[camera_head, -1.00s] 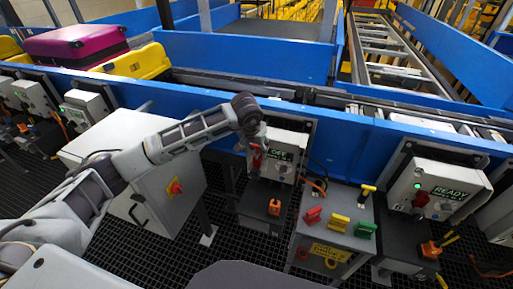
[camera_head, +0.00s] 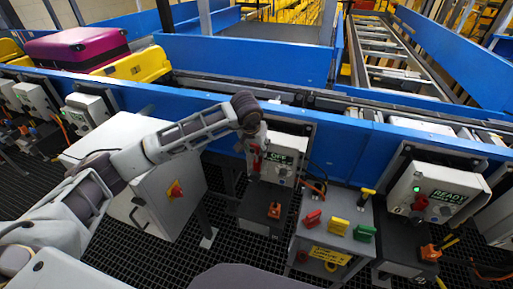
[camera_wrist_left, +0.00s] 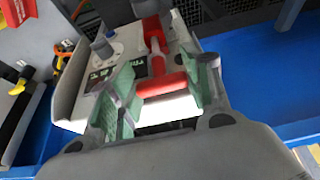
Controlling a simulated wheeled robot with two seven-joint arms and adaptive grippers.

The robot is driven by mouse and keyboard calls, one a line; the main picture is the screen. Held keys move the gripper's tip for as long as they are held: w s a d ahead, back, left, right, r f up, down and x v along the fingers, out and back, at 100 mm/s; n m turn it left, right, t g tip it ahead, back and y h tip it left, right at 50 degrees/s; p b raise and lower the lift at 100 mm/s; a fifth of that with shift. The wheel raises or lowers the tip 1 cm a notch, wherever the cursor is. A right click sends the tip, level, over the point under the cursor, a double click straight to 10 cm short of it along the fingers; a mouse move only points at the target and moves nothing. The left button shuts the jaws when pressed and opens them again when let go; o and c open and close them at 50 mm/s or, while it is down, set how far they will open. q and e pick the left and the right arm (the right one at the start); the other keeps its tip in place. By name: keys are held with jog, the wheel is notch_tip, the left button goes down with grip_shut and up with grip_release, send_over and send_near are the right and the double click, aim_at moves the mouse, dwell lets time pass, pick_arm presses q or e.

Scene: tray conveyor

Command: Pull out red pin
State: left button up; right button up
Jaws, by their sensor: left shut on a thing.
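The red pin (camera_wrist_left: 161,84) has a red T-shaped handle and shows between the green-padded fingers of my left gripper (camera_wrist_left: 164,92) in the left wrist view. The fingers are shut on its crossbar, with a red stem (camera_wrist_left: 153,40) running beyond it. In the head view, my left gripper (camera_head: 257,141) is at the left part of the front of a grey control box (camera_head: 287,146) with a lit display. Red parts (camera_head: 256,158) show just below the gripper there. Whether the pin is still seated is hidden. My right gripper is in neither view.
A stand with red, yellow and green tags (camera_head: 338,226) is right of the control box. Another box reading READY (camera_head: 437,190) is further right. A blue conveyor rail (camera_head: 345,135) runs behind.

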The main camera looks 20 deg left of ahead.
pick_arm(q)
jog(key=shift+r, duration=0.5)
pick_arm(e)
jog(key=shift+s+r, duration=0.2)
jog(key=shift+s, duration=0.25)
pick_arm(q)
jog(key=shift+r+p, duration=0.35)
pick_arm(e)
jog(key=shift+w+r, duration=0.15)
pick_arm(q)
jog(key=shift+r, duration=0.15)
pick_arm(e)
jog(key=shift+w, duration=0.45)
pick_arm(q)
jog(key=shift+r, duration=0.1)
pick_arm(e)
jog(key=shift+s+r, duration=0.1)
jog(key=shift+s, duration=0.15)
pick_arm(q)
jog(key=shift+r, duration=0.2)
jog(key=shift+r+p, duration=0.45)
jog(key=shift+r, duration=1.1)
jog(key=shift+r+p, duration=0.15)
jog(key=shift+p, duration=0.15)
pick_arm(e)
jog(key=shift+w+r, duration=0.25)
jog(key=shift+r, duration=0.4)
